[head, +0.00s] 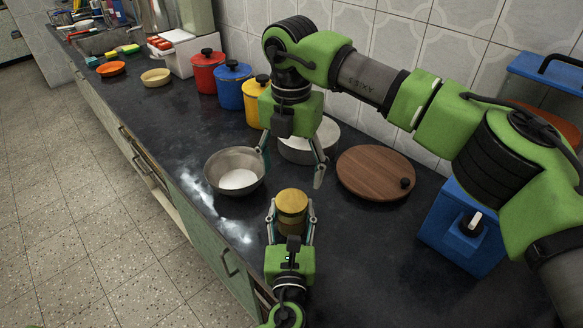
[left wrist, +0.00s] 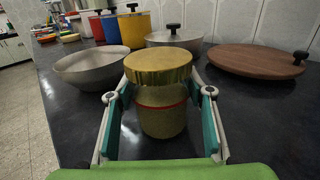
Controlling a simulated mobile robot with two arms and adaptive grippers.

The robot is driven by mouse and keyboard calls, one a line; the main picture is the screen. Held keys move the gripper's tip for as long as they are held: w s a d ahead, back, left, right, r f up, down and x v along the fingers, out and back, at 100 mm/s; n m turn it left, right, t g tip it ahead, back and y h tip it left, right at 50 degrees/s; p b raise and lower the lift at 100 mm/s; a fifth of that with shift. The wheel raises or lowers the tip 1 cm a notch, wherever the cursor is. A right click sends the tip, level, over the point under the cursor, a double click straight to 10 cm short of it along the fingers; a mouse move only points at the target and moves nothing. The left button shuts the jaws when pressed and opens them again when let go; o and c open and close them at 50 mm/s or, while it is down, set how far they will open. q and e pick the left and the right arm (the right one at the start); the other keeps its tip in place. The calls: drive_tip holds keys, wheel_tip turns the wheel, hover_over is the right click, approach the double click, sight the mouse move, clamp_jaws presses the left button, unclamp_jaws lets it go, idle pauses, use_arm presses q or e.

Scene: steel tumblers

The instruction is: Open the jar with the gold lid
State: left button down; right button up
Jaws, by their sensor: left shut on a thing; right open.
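A jar with a gold lid (head: 292,200) stands upright on the dark counter near its front edge. In the left wrist view the gold lid (left wrist: 158,66) sits on the jar body (left wrist: 161,112), which has a red band. My left gripper (head: 291,212) is shut on the jar body, one finger on each side below the lid. My right gripper (head: 293,162) is open and empty, pointing down above and behind the jar, apart from the lid.
A steel bowl (head: 235,171) stands left of the jar. A steel pot (head: 309,142) is behind it, and a round wooden board (head: 375,172) with a black knob lies to the right. Red (head: 207,71), blue (head: 234,85) and yellow (head: 257,99) canisters line the wall. A blue box (head: 462,228) stands at right.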

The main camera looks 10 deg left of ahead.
sight(292, 200)
drive_tip(key=m, duration=0.7)
use_arm(q)
drive_tip(key=shift+f, duration=0.1)
use_arm(e)
drive_tip(key=m, duration=0.6)
drive_tip(key=shift+m, duration=0.4)
drive_tip(key=shift+f, duration=4)
